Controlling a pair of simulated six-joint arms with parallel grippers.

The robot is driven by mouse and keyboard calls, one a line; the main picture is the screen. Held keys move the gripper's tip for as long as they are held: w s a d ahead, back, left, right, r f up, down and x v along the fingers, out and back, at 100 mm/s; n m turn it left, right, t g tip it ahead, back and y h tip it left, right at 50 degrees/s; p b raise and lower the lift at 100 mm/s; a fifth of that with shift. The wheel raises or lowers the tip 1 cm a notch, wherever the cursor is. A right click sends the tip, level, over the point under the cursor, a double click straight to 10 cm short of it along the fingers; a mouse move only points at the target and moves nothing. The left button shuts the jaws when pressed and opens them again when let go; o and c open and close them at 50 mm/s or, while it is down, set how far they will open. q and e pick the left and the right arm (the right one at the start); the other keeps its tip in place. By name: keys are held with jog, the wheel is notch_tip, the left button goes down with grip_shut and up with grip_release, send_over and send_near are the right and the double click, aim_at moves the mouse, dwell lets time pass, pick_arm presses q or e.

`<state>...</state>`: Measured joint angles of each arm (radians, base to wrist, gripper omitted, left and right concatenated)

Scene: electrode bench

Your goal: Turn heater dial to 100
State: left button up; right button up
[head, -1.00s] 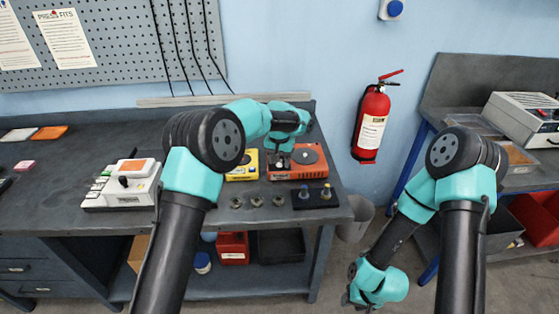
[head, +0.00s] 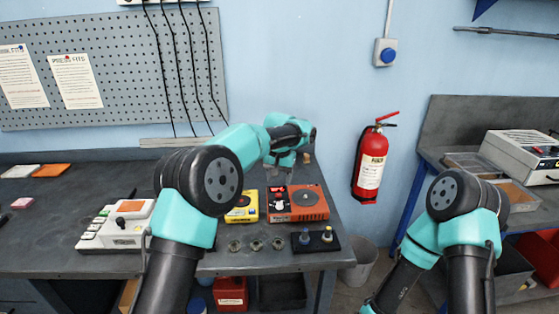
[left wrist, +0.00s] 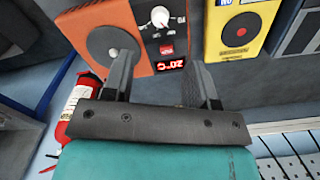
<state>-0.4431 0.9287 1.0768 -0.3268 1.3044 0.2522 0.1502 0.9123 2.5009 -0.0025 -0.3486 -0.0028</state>
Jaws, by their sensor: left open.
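The heater (head: 297,215) is an orange box with a round dark plate on top. It stands on the left bench. Below the dial, a small red display (left wrist: 170,63) appears to read about 20 °C. My left gripper (left wrist: 160,62) is open and empty, its fingers apart in front of the heater, not touching the dial. My right gripper is out of frame.
A yellow device (head: 243,208) stands left of the heater. Several small metal parts and a black block with two pegs (head: 316,243) lie in front. A white device (head: 117,225) stands further left. A fire extinguisher (head: 371,165) hangs on the wall to the right.

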pick_arm(q)
notch_tip(320, 180, up, 7)
dwell(0.3)
